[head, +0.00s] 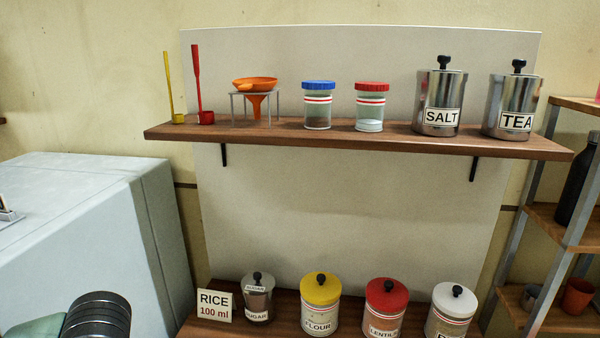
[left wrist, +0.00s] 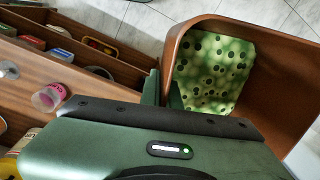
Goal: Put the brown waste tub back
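The brown waste tub (left wrist: 285,70) fills the right side of the left wrist view. A green surface with dark spots (left wrist: 215,70) shows inside it. My left gripper (left wrist: 164,92) has one finger on each side of the tub's near left wall and appears shut on it. The tub's underside is hidden, so I cannot tell whether it rests on anything. In the head view the tub does not show; only a dark part of my arm is at the lower left. My right gripper is in neither view.
In the left wrist view a wooden unit with a compartment of small boxes (left wrist: 100,45) and a pink-rimmed jar (left wrist: 48,97) is left of the tub. Tiled floor (left wrist: 150,30) lies beyond. In the head view, shelves hold jars (head: 318,105), canisters (head: 440,100) and an orange funnel (head: 256,86).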

